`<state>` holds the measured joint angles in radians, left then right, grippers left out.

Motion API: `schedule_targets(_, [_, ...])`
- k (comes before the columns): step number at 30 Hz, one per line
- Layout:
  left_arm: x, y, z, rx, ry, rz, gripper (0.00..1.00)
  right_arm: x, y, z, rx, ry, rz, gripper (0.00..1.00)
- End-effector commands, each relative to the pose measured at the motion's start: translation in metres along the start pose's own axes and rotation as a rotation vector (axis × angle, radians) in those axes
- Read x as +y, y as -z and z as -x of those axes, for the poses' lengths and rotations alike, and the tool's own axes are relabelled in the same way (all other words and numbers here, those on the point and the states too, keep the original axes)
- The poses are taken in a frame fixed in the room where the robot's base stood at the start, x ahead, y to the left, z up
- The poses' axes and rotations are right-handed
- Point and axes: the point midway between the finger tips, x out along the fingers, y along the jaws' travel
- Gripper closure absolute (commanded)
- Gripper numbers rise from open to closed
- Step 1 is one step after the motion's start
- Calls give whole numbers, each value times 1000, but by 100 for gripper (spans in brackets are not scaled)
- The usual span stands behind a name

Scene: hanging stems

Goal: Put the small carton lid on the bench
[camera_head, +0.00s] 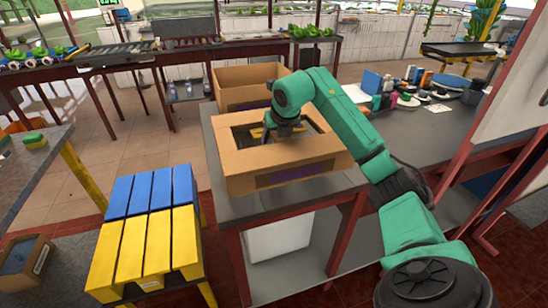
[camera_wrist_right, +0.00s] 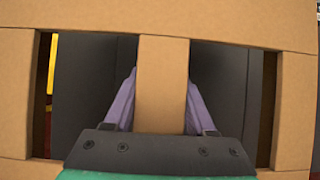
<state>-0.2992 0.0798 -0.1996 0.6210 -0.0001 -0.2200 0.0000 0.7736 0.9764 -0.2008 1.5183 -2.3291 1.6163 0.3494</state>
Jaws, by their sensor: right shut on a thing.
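The carton lid (camera_wrist_right: 100,42) is a brown cardboard frame with a middle bar and dark openings on both sides. In the head view, it shows as the wide brown top (camera_head: 226,147) of the front carton (camera_head: 250,182) on the bench (camera_head: 216,150). I cannot tell whether it rests on the carton or is slightly raised. My right gripper (camera_head: 284,133) reaches down into the top from above. In the right wrist view, its purple fingers (camera_wrist_right: 162,88) are shut on the middle bar, one on each side. My left gripper is out of view.
A second brown carton (camera_head: 234,101) stands behind the front one.

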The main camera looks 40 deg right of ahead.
Motion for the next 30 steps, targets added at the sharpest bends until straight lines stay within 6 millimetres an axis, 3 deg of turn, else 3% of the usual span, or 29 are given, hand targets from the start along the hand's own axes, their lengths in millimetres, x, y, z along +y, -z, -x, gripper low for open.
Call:
schedule_targets(9, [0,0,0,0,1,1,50,1,30,-47,0,-3,1,100])
schedule_targets(16, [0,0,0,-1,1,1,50,0,33,-52,-3,-3,1,100])
schedule_targets(17, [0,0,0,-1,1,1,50,0,34,-53,-1,-2,1,36])
schedule_targets(18, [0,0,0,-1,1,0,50,0,34,-53,0,-2,1,21])
schedule_targets(19, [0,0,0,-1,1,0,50,0,34,-53,0,-2,1,14])
schedule_targets(30, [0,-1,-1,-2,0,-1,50,0,33,-47,-3,-2,2,14])
